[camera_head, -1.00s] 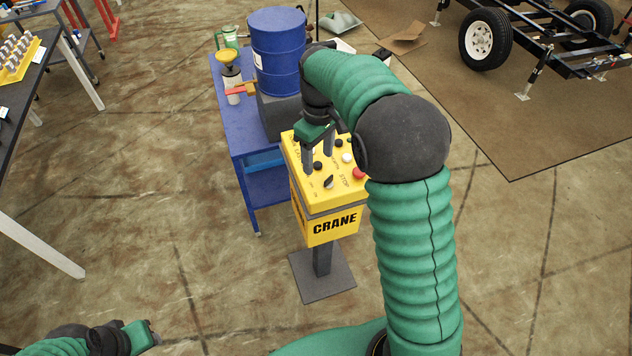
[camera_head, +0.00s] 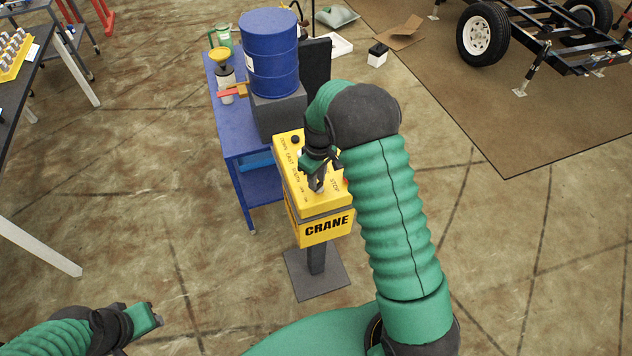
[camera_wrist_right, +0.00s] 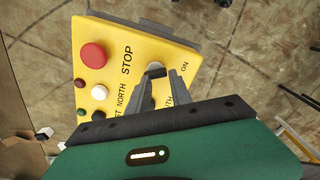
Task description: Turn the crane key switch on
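The yellow crane control box (camera_head: 326,228), marked CRANE, stands on a grey post; its top panel also shows in the right wrist view (camera_wrist_right: 165,48). In that view the key switch (camera_wrist_right: 155,68), a small grey and black knob, sits between the STOP and ON lettering. My right gripper (camera_wrist_right: 163,80) is open, its two fingers pointing down at the panel, with tips close to either side of the knob. I cannot tell whether they touch it. In the head view my right gripper (camera_head: 317,186) hides the knob. My left gripper (camera_head: 154,318) is low at the left, away from the box.
A red stop button (camera_wrist_right: 93,55) and a white button (camera_wrist_right: 99,92) sit beside the switch. Behind the box is a blue cart (camera_head: 228,135) with a blue barrel (camera_head: 270,55). A wheeled trailer frame (camera_head: 560,45) is far right. The floor around the post is open.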

